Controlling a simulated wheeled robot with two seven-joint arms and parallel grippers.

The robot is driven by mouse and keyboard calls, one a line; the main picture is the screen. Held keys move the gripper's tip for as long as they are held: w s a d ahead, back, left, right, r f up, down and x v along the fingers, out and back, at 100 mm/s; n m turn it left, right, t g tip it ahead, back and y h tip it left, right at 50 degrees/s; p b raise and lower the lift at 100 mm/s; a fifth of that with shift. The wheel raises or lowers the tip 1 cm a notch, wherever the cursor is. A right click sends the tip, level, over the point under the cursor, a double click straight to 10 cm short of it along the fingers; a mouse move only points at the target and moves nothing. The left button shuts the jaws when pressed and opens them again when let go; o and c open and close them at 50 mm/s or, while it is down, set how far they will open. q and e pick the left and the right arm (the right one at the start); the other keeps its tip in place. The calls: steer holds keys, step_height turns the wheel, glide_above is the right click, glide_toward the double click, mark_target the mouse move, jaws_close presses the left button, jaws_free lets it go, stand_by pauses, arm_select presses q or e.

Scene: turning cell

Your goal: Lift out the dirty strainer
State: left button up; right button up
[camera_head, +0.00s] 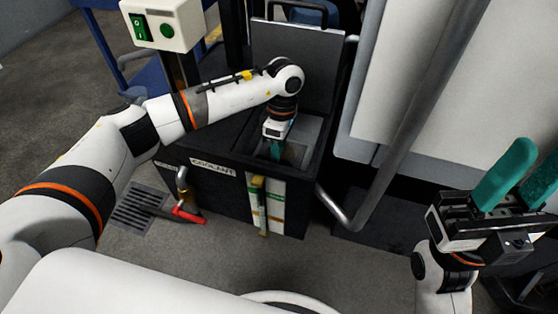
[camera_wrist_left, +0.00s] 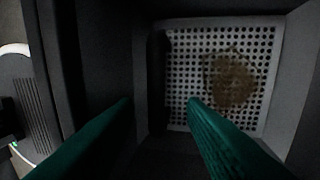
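The dirty strainer (camera_wrist_left: 188,80) is a pale perforated tray with a brown patch of dirt on its right part. It sits in the opening of the black coolant tank (camera_head: 222,190). My left gripper (camera_head: 275,152) points down into this opening. In the left wrist view its two teal fingers (camera_wrist_left: 160,101) are apart, with a dark wall edge showing between them near the strainer's left side. I cannot tell whether they touch it. In the head view the arm and gripper hide part of the strainer. My right gripper (camera_head: 540,152) is open and empty at the right, away from the tank.
The tank's lid (camera_head: 298,58) stands open behind the opening. A large bent metal handle (camera_head: 405,115) on the pale machine panel (camera_head: 475,75) is close to the tank's right. A red valve lever (camera_head: 188,215) and a floor grate (camera_head: 138,210) are at the front left.

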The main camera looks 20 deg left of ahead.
arm_select(q)
steer(key=f+b, duration=0.1)
steer(key=f, duration=0.1)
steer(key=s+f, duration=0.1)
steer(key=f, duration=0.1)
steer(key=shift+f+b, duration=0.1)
steer(key=shift+b, duration=0.25)
jaws_close()
